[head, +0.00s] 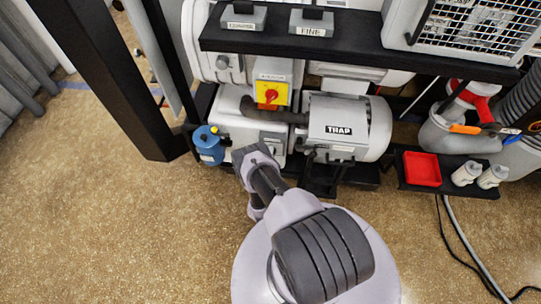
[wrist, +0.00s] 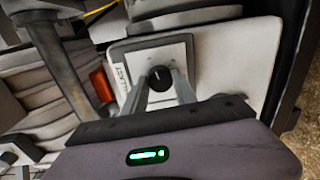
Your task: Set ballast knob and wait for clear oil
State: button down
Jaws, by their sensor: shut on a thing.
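The ballast knob (wrist: 160,77) is a small round black knob with a white mark, on a square grey plate (wrist: 134,62) with a partly hidden label ending in "LLAST". In the wrist view my gripper (wrist: 161,84) has its two grey fingers on either side of the knob, shut on it. In the head view my gripper (head: 259,157) reaches the pump front low under the yellow switch and hides part of it. An orange-red pane (wrist: 101,84) shows left of the plate in the wrist view; I cannot tell the oil's clarity from it.
A yellow box with a red rotary switch (head: 270,93) is above the knob. A blue canister (head: 209,146) stands left. A red tray (head: 422,169) and two white bottles are further right. The floor in front is open.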

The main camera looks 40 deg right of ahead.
jog(key=m, duration=1.2)
jog(key=shift+t+y, duration=0.3)
jog(key=shift+t, duration=0.1)
jog(key=shift+b, duration=0.3)
jog(key=c, duration=1)
grip_release()
jog(key=shift+f, duration=0.1)
